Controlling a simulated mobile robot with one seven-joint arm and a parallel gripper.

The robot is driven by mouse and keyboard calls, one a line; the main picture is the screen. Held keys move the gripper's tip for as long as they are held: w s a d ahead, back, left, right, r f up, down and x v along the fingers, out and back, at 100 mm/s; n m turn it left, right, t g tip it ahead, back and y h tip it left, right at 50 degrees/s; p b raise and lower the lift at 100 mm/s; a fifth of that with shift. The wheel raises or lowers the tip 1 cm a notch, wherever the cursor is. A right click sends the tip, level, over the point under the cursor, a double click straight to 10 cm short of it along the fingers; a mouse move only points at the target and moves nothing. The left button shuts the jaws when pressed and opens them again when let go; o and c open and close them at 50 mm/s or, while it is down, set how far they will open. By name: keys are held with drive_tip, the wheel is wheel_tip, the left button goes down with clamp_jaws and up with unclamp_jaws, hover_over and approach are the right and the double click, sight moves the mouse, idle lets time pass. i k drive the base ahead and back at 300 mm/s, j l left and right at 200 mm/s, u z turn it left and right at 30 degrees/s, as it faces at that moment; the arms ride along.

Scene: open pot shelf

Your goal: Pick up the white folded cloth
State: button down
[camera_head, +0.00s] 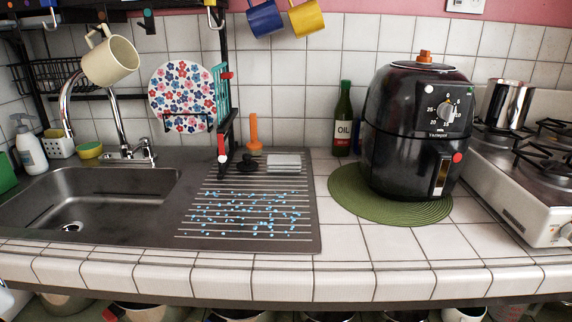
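A small, flat, pale grey-white rectangular thing (283,162), which looks like the white folded cloth, lies at the back right of the ridged drainboard (308,215). It is small in the picture, so its folds are hard to make out. A dark object (247,164) lies just to its left. My gripper is not in view.
A metal sink (120,190) is at left. A black rack post (225,95) with a floral plate (182,95) rises left of the cloth. An oil bottle (343,120) and black air fryer (415,135) stand to the right. Mugs hang above. The counter's front is clear.

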sight(275, 163)
drive_tip(key=j+z, duration=0.15)
drive_tip(key=z, duration=1)
drive_tip(key=k+j, duration=0.15)
drive_tip(key=j, duration=0.2)
drive_tip(key=k+j, duration=0.15)
drive_tip(key=j, duration=0.2)
drive_tip(key=k+j, duration=0.1)
drive_tip(key=j, duration=0.25)
drive_tip(key=k+j, duration=0.15)
drive_tip(key=j, duration=0.2)
drive_tip(key=k+j, duration=0.15)
drive_tip(key=j, duration=0.2)
drive_tip(key=i+j, duration=0.15)
drive_tip(key=i, duration=0.3)
drive_tip(key=i+j, duration=0.15)
drive_tip(key=i, duration=0.3)
